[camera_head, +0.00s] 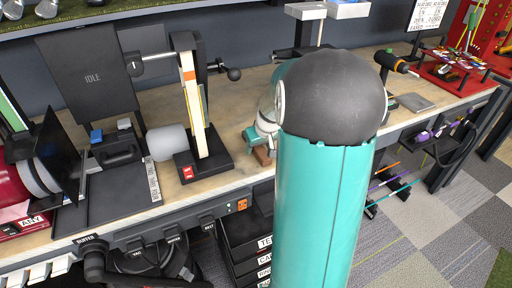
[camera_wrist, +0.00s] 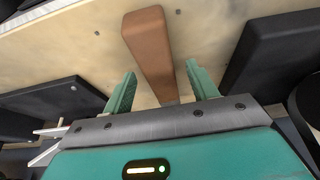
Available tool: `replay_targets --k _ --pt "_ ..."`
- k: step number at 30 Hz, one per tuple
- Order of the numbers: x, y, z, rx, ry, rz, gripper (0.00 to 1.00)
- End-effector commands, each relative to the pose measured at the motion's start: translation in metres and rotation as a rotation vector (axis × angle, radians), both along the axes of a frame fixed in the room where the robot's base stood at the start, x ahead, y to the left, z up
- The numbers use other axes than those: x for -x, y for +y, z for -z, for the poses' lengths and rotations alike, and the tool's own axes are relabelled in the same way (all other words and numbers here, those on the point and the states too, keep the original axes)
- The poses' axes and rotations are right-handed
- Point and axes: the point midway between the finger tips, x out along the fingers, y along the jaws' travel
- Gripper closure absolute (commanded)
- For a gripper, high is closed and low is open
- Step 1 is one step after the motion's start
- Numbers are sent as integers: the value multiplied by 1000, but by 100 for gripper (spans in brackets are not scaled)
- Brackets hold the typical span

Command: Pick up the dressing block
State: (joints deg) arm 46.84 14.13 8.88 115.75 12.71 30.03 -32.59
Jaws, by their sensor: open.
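The dressing block looks to be the brown, oblong block (camera_wrist: 152,50) in the wrist view, lying on the pale wooden bench top. My gripper (camera_wrist: 160,85) is open, with its two teal fingers apart on either side of the block's near end. I cannot tell whether the fingers touch it or how far above the bench they are. In the head view my arm hides most of this spot; a small brown part of the block (camera_head: 264,156) shows beside my gripper (camera_head: 256,140).
A black stand with a red switch (camera_head: 188,172) and a pale upright is left of my gripper on the bench (camera_head: 232,92). A dark block (camera_wrist: 265,45) lies right of the brown block in the wrist view, and a dark flat object (camera_wrist: 50,100) lies left. Drawers (camera_head: 250,240) sit below.

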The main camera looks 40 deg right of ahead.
Motion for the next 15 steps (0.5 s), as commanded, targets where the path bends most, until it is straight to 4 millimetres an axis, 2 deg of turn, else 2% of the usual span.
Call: replay_targets --k 8,15 --pt "-3 0 5 0 0 0 42" --pt "-3 0 5 0 0 0 87"
